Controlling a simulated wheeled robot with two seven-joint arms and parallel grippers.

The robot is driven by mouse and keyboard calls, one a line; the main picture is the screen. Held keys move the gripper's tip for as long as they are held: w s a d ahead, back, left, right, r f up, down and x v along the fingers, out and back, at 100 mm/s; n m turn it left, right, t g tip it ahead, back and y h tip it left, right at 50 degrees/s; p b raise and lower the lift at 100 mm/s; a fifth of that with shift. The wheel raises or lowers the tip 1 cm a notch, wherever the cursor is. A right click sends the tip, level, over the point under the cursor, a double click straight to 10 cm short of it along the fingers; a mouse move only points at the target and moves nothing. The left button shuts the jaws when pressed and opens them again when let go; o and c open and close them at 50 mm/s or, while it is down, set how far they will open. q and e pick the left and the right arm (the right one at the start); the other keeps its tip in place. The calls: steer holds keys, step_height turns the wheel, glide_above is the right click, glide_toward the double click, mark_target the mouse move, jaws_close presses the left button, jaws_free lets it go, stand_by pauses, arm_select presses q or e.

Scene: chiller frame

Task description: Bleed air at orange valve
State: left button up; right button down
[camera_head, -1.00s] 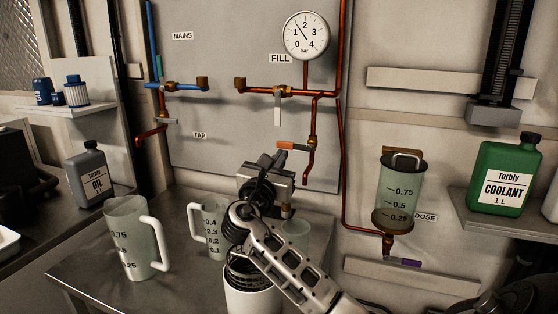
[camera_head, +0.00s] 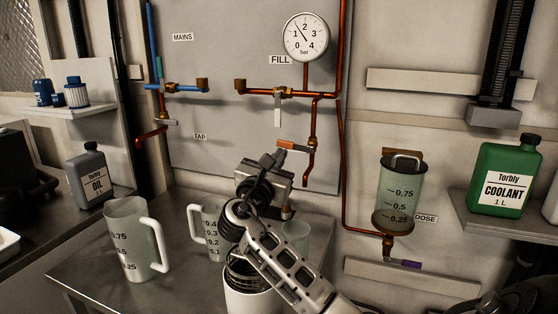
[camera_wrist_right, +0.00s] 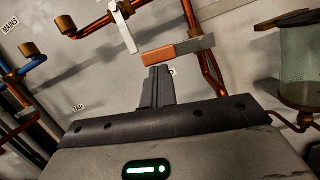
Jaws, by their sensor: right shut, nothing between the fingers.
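The orange valve handle (camera_head: 290,145) lies roughly level on the copper bleed pipe (camera_head: 309,172) below the FILL line. It has an orange end and a grey end, and also shows in the right wrist view (camera_wrist_right: 168,53). My right gripper (camera_head: 274,157) is shut and empty. Its fingertips are just below the handle's orange part in the picture. In the right wrist view the closed fingers (camera_wrist_right: 158,78) point up at the handle's underside; whether they touch it I cannot tell. My left gripper is not in view.
A pressure gauge (camera_head: 306,37) is above the FILL line. A white-grey lever (camera_head: 278,113) hangs left of the orange valve. Jugs (camera_head: 128,240) and a small clear cup (camera_head: 295,236) stand on the table. The dosing vessel (camera_head: 399,190) and coolant bottle (camera_head: 504,178) are to the right.

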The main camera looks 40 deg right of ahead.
step_height(320, 180, up, 3)
steer(key=m+g, duration=0.1)
steer(key=m, duration=0.4)
steer(key=shift+w+a+f+m+g, duration=0.1)
steer(key=shift+w+m+g, duration=0.05)
steer(key=shift+m+g, duration=0.25)
steer(key=shift+s+r+m+g, duration=0.2)
steer(key=shift+r+m+g, duration=0.3)
steer(key=shift+m, duration=0.7)
steer(key=shift+s+r+m+g, duration=0.15)
steer(key=shift+r+m+g, duration=0.3)
steer(key=shift+m, duration=0.75)
steer(key=shift+r, duration=0.15)
